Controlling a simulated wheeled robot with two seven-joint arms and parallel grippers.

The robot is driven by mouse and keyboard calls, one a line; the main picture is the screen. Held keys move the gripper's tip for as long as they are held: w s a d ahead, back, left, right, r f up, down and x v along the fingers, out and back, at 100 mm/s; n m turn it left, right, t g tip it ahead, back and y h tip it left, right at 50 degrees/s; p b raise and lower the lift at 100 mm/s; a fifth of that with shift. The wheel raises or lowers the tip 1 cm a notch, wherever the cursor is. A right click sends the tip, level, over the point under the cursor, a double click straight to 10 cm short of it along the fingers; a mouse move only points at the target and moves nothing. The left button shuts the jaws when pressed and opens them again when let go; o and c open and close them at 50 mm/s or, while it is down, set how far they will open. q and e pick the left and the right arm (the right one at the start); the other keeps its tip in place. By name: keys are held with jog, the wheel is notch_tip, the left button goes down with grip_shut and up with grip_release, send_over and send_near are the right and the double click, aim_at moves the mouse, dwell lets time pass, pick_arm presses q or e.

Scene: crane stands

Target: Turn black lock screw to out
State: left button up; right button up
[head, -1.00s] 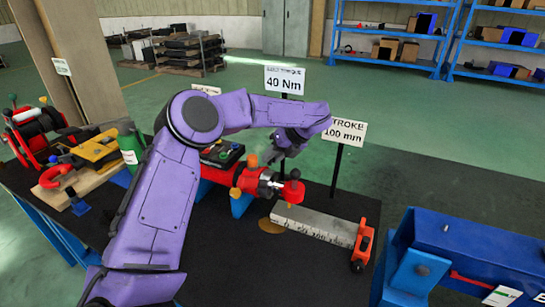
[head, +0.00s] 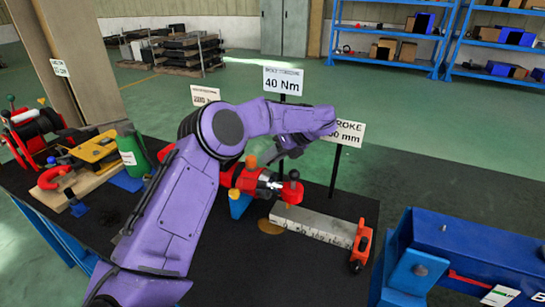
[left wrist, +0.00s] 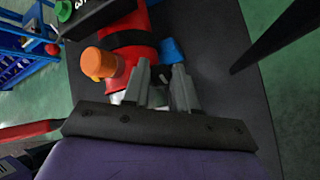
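I cannot clearly make out a black lock screw between the fingers. A black knob (head: 355,266) sits on the orange-red end block of the ruler. My right gripper is out of view.
Signs on posts, such as the 40 Nm sign (head: 283,80), stand behind. A green bottle (head: 133,155) and a winch (head: 35,130) are left; a blue beam (head: 470,245) is right.

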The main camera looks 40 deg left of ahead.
pick_arm(q)
jog(key=o, duration=0.4)
jog(key=shift+c, duration=0.2)
jog(key=shift+r, duration=0.15)
notch_tip(320, 180, up, 3)
jog(key=shift+d+r+b, duration=0.1)
jog(key=shift+b, duration=0.7)
jog(key=s+d+r+b, duration=0.3)
jog(key=s+d+r, duration=0.5)
jog(key=s, duration=0.3)
jog(key=shift+d+r, duration=0.35)
jog(key=shift+r, duration=0.4)
jog(key=shift+w, duration=0.1)
